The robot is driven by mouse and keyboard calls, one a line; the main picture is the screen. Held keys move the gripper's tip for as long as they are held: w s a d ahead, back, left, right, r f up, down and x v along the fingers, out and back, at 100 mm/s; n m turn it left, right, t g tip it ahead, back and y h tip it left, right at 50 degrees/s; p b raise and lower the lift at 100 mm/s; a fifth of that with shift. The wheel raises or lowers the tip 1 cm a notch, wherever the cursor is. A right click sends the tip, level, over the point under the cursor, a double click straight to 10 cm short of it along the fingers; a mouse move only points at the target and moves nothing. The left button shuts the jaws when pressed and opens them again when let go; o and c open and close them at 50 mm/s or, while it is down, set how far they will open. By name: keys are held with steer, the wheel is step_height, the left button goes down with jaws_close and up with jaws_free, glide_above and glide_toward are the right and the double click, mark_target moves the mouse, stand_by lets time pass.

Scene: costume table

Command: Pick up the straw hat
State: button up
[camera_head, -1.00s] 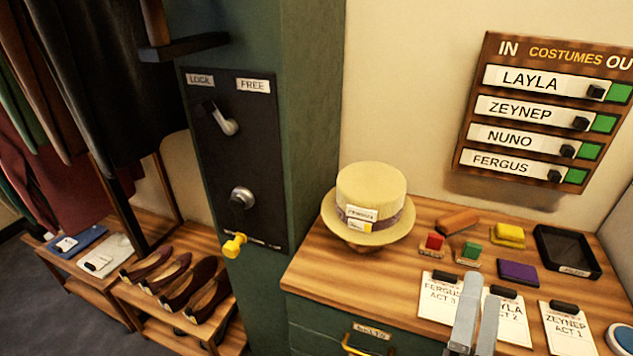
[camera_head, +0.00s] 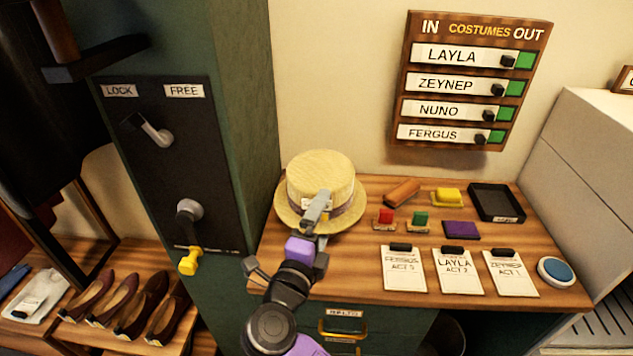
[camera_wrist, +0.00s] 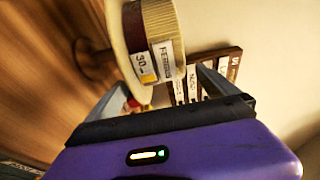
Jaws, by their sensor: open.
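The straw hat (camera_head: 320,178) is pale yellow with a dark purplish band and white tags. It sits near the back left of the wooden tabletop, beside the green cabinet. In the wrist view the hat (camera_wrist: 155,28) is sideways, its crown and tagged band ahead of the fingers, with a brown stand (camera_wrist: 92,57) under it. My gripper (camera_head: 316,212) is open and empty in front of the hat, overlapping its front brim and band in the head view. Both fingers of my gripper (camera_wrist: 155,98) flank the lower part of the wrist view. I cannot tell whether they touch the hat.
Right of the hat are a brown block (camera_head: 402,191), red (camera_head: 385,216) and green stamps (camera_head: 420,217), a purple pad (camera_head: 461,230) and a black tray (camera_head: 495,202). Several cards line the front edge. The green cabinet (camera_head: 245,100) closes off the left side.

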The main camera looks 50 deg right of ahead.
mark_target(331, 206)
steer(key=x, duration=0.4)
steer(key=p+x, duration=0.1)
steer(key=shift+s+d+r, duration=0.15)
steer(key=shift+d+r, duration=0.05)
steer(key=shift+d, duration=0.3)
steer(key=c, duration=1.5)
